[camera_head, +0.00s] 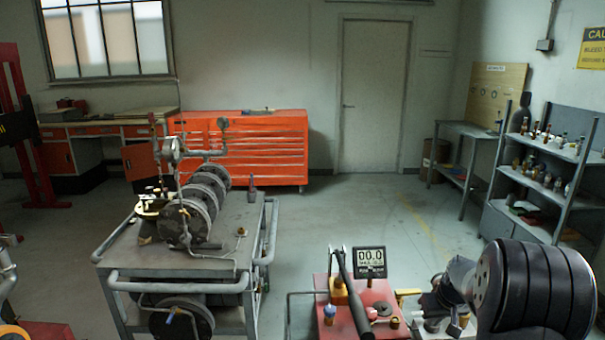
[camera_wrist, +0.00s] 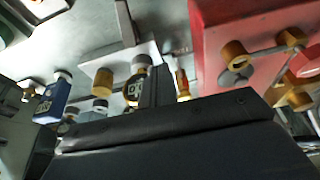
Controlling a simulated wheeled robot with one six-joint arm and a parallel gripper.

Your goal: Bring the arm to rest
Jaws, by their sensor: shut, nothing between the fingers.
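My arm (camera_head: 535,290) shows at the lower right of the head view as a large black ribbed link with grey parts to its left. My gripper (camera_wrist: 157,88) is shut and empty in the wrist view, its dark body filling the lower part of the picture. In the head view I cannot make out its fingers. The red test unit (camera_head: 385,325) with brass fittings stands left of my arm, and a red body with brass fittings (camera_wrist: 238,50) shows at the upper right of the wrist view.
A display (camera_head: 370,262) reading 00.0 stands behind the red unit. Small bottles, one blue (camera_wrist: 54,98), lie close around my gripper in the wrist view. A shelf rack (camera_head: 545,180) is behind my arm at right. Open floor (camera_head: 340,215) lies before the door.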

